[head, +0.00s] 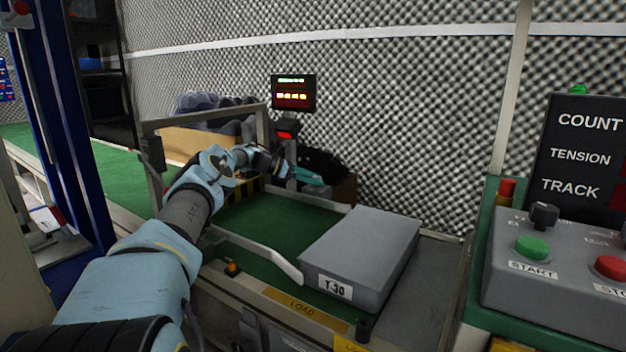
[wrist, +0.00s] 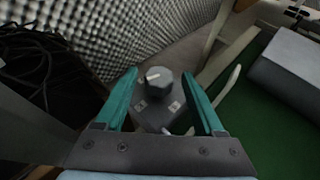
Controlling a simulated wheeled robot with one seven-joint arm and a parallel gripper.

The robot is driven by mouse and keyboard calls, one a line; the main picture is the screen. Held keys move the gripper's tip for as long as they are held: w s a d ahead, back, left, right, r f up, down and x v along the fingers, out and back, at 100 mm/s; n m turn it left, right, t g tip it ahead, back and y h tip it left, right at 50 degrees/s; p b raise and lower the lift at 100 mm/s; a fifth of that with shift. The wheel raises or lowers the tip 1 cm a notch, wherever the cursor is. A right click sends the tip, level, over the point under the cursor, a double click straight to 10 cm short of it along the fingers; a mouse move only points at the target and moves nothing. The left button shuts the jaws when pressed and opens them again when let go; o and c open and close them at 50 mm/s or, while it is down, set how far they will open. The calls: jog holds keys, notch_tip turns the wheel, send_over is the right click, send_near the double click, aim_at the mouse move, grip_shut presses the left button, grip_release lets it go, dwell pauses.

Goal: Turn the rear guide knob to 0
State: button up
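In the wrist view a round dark grey knob (wrist: 157,79) with a white pointer mark stands on a grey block with small white labels, whose lettering is too small to read. The pointer mark lies toward the left of the knob's top. My gripper (wrist: 162,88) is open, its two teal fingers spread to the left and right of the knob. I cannot tell how far above the knob the fingertips are. In the head view my gripper (head: 308,177) is at the far side of the green belt, and the knob is not distinguishable there.
A pale guide rail (head: 255,248) runs along the near side. A metal frame (head: 205,117) stands left of my gripper. A control box (head: 560,262) with START button is at right.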

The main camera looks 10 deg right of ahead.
jog(key=shift+a+r, duration=0.1)
jog(key=shift+a, duration=0.05)
jog(key=p+v, duration=0.2)
jog(key=v, duration=0.8)
jog(key=shift+a+p, duration=0.2)
jog(key=shift+p, duration=0.2)
jog(key=shift+r, duration=0.15)
